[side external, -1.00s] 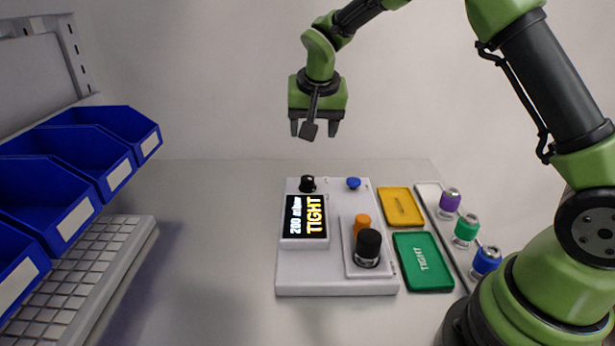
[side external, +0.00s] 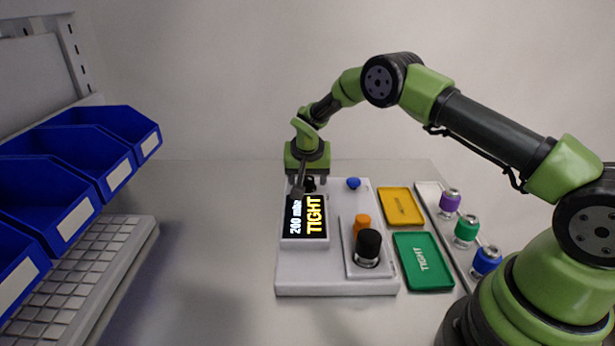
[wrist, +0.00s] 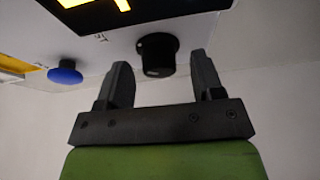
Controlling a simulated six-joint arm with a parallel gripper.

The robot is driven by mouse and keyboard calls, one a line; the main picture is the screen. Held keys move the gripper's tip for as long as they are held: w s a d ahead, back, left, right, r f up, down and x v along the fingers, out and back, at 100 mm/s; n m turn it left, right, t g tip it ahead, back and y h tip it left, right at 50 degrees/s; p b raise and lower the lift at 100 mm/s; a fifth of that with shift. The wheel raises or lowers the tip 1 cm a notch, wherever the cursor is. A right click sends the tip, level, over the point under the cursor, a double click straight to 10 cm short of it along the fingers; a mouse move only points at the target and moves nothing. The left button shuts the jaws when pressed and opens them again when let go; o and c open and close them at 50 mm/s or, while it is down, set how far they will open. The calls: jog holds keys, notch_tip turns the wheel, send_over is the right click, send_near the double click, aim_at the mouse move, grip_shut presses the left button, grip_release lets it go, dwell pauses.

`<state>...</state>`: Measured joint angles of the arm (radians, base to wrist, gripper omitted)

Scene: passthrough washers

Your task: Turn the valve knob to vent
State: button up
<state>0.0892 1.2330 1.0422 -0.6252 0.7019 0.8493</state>
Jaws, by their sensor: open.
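The valve knob is a small black knob (side external: 309,184) at the back left of the white tester box (side external: 335,285). In the wrist view the knob (wrist: 157,54) shows between and just beyond the fingertips of my gripper (wrist: 160,75). My gripper (side external: 306,181) is open, with one finger on each side of the knob and a visible gap on both sides. It partly hides the knob in the side view. The display (side external: 306,217) on the box reads "200 mbar" and "TIGHT", its first line partly covered by my gripper.
A blue button (side external: 353,183) is right of the knob. An orange part (side external: 362,222) and a black-capped part (side external: 368,245) stand on the box front. Yellow (side external: 400,206) and green (side external: 422,262) trays lie right. Blue bins (side external: 70,160) stand left.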

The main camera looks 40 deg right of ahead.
jog(key=shift+d+f, duration=0.1)
jog(key=shift+f, duration=0.1)
jog(key=shift+c, duration=0.2)
jog(key=c, duration=0.9)
